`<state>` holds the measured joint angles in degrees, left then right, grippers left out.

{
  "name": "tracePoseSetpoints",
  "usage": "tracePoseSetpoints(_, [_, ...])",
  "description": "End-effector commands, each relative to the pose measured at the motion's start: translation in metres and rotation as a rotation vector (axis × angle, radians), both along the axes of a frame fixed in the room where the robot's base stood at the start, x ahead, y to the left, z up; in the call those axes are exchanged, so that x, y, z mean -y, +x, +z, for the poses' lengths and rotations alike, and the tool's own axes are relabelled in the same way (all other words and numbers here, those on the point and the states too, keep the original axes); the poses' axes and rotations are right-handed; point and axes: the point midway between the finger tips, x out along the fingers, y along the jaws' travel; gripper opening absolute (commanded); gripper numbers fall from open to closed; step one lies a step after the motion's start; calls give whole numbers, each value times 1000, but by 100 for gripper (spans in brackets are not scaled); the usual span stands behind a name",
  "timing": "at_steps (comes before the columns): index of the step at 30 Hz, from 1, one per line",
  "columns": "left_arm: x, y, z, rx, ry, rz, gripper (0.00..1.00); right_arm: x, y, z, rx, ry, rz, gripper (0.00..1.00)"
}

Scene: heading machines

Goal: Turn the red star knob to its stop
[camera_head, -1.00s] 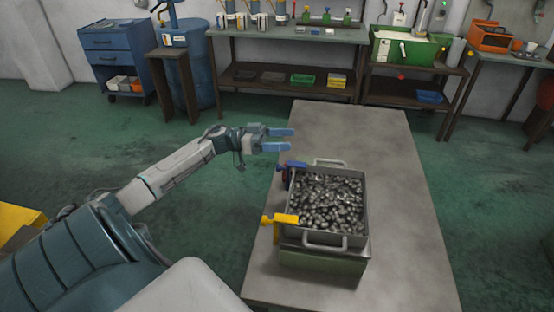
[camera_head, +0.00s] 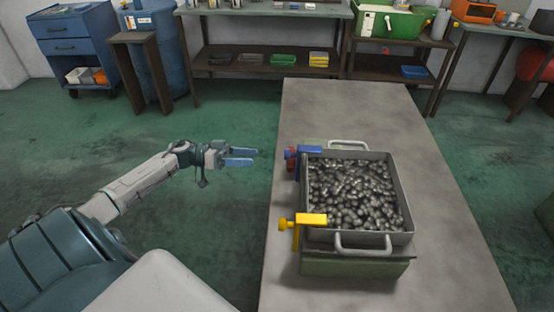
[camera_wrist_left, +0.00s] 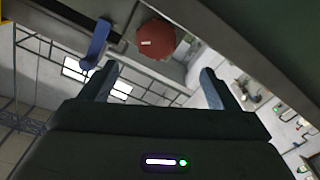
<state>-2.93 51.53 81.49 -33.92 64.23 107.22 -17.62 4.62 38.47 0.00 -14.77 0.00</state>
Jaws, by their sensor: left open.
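The red star knob (camera_wrist_left: 155,40) shows in the left wrist view as a dark red round knob with a small white mark. In the head view it is a small red spot (camera_head: 291,165), partly hidden under the blue clamp (camera_head: 303,151) at the left side of the metal tray (camera_head: 409,205). My left gripper (camera_head: 255,156) is open and empty, left of the knob with a gap between them. In the left wrist view the knob lies beyond and between the two blue-grey fingertips (camera_wrist_left: 160,75). My right gripper is not in view.
The tray holds many shiny metal parts and stands on a green base (camera_head: 350,266) on a grey table (camera_head: 350,105). A yellow clamp (camera_head: 310,220) sits at its near left corner. A blue bar (camera_wrist_left: 97,44) is beside the knob. The floor left of the table is clear.

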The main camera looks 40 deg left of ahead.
Motion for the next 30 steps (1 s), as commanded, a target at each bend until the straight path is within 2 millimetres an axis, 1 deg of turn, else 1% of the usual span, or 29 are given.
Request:
tracePoseSetpoints(4, [19,12,5,6,-5,-1,83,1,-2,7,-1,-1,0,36])
tracePoseSetpoints(12, [61,39,5,4,-5,0,83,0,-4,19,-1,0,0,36])
tracePoseSetpoints(16, [75,48,4,2,-4,0,83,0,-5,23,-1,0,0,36])
tracePoseSetpoints(21, [86,55,3,2,-3,0,83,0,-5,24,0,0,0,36])
tracePoseSetpoints(30, [87,56,2,1,-1,0,83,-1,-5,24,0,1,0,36])
